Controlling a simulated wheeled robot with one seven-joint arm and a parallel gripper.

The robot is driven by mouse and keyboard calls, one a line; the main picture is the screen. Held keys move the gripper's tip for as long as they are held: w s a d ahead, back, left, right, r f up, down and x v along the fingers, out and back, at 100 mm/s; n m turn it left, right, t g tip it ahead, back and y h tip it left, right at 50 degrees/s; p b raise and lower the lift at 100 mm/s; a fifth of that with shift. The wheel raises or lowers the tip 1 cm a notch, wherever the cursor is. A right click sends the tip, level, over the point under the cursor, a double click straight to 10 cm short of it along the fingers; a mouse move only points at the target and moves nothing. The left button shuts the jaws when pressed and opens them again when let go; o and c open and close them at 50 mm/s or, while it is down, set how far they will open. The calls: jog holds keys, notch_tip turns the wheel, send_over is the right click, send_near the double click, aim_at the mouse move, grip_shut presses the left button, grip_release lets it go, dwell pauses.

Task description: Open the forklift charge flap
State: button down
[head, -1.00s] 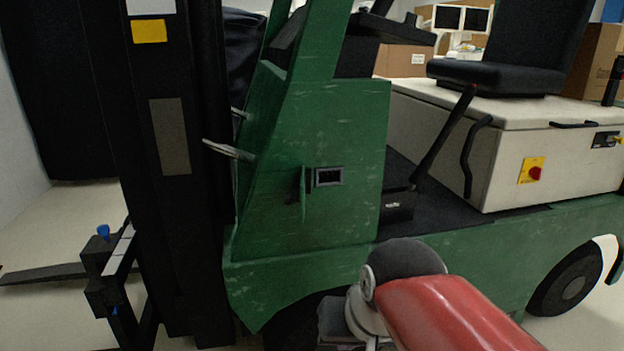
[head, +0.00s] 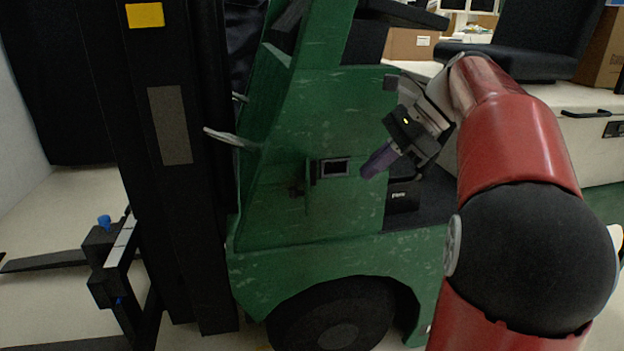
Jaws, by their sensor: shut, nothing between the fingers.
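The green forklift body (head: 285,215) fills the middle of the head view. The small dark charge socket (head: 334,168) shows uncovered in its side panel. The thin green charge flap (head: 307,187) stands out from the panel at the socket's left edge, seen nearly edge-on, so it is swung open. My gripper (head: 368,172) has purple fingers, shut and empty. It is to the right of the socket, apart from the flap. How far its tips are from the panel is hard to tell.
The black mast (head: 165,150) and forks (head: 45,260) are on the left. A grey lever (head: 232,139) sticks out above the flap. The front wheel (head: 335,315) is below. The black seat (head: 510,62) is at the upper right, behind my arm.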

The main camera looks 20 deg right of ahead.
jog(key=w+d+r+m+y, duration=0.1)
jog(key=d+r+m, duration=0.1)
jog(key=d, duration=0.2)
jog(key=a+r+b+x, duration=0.2)
jog(key=x, duration=1.1)
jog(key=shift+w+a, duration=0.2)
jog(key=shift+w, duration=0.2)
jog(key=shift+a, duration=0.1)
jog(key=shift+w+a+m+t+h+p, duration=0.15)
jog(key=shift+a+m+t+h+p, duration=0.3)
jog(key=shift+a+m+t, duration=0.95)
jog(key=shift+d, duration=0.4)
